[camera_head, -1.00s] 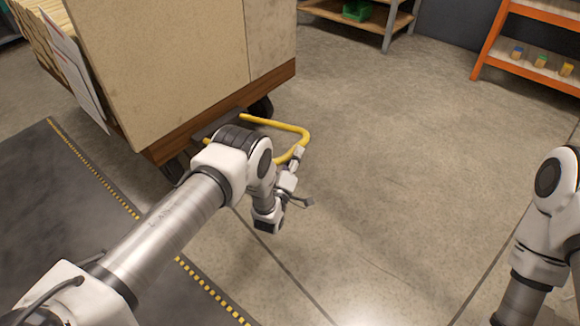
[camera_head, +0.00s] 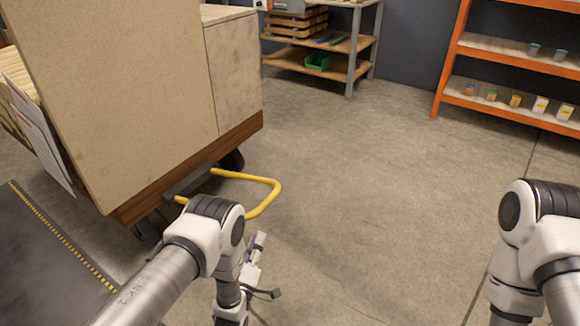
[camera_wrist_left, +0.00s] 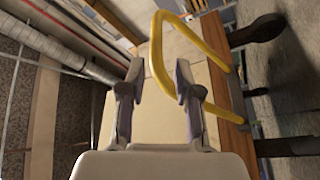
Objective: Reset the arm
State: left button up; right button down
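My left arm comes in from the left in the head view, its gripper (camera_head: 262,268) pointing away beside the cart's yellow handle (camera_head: 276,186). In the left wrist view, the gripper (camera_wrist_left: 158,78) has two fingers spread apart and nothing held between them. The yellow handle (camera_wrist_left: 218,58) shows beyond the fingers, partly hidden by the right one. My right arm is at the right edge of the head view; its gripper is out of frame.
A tall cart with tan panels (camera_head: 110,90) and dark wheels stands at left, close to my left arm. A grey shelf (camera_head: 352,72) and an orange rack (camera_head: 447,65) with small containers stand at the back. The floor (camera_head: 370,190) between is clear.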

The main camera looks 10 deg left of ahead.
pick_arm(q)
notch_tip(320, 180, up, 5)
jog(key=w+a, duration=0.2)
jog(key=s+a+f+m+g, duration=0.1)
jog(key=s+f+m+g, duration=0.1)
jog(key=s+f+g, duration=0.5)
jog(key=s+a+f+m+g, duration=0.2)
jog(key=s+f+g, duration=0.15)
jog(key=s, duration=0.55)
jog(key=s+d+f+m+g, duration=0.15)
jog(key=s+m+g, duration=0.55)
jog(key=s, duration=1.2)
notch_tip(320, 180, up, 37)
jog(key=g+p, duration=0.3)
jog(key=p, duration=3.5)
jog(key=shift+s, duration=0.4)
jog(key=shift+a, duration=0.1)
